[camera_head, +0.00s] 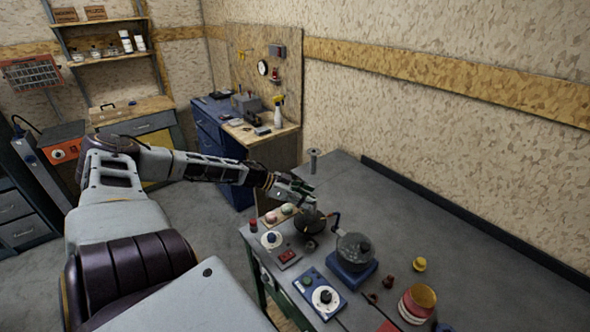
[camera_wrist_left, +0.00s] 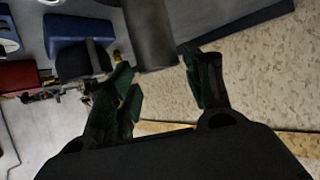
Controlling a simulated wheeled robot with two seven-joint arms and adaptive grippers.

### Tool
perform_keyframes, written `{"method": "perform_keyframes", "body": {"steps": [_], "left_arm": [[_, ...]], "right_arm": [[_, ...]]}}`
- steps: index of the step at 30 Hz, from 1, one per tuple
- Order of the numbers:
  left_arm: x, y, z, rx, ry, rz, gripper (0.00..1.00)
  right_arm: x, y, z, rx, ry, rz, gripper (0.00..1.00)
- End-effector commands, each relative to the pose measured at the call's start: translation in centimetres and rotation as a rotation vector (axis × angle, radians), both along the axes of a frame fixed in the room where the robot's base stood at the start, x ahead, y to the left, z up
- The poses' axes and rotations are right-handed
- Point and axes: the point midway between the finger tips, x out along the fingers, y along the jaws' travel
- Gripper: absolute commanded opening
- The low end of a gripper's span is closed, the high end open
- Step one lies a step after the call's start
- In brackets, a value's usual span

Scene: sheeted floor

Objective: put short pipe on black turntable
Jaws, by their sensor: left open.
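The short pipe (camera_head: 314,160) is a grey upright cylinder with a wider top, standing near the far left edge of the grey workbench. In the left wrist view a grey cylinder (camera_wrist_left: 150,35), seemingly this pipe, appears at the top, just ahead of and between the fingers; contact cannot be made out. My left gripper (camera_head: 303,194) is open over the bench's left end, on the near side of the pipe; its spread fingers show in the wrist view (camera_wrist_left: 166,90). A dark round piece (camera_head: 309,224), possibly the black turntable, lies below the gripper, partly covered. My right gripper is out of view.
Control boxes (camera_head: 322,297) line the bench's near edge. The back of the bench (camera_head: 400,215) is clear, up to the wall.

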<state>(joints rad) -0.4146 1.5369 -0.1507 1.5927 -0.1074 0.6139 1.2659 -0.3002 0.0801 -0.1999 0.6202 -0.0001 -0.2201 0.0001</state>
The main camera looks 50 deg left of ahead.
Motion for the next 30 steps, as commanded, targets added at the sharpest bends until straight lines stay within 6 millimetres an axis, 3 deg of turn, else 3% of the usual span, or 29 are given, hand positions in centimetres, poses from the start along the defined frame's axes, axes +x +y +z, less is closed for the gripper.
{"method": "perform_keyframes", "body": {"steps": [30], "left_arm": [[-1.7, 1.5, 1.2, 0.003, -0.001, -0.004, 0.51]], "right_arm": [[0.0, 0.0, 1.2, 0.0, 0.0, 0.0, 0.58]]}}
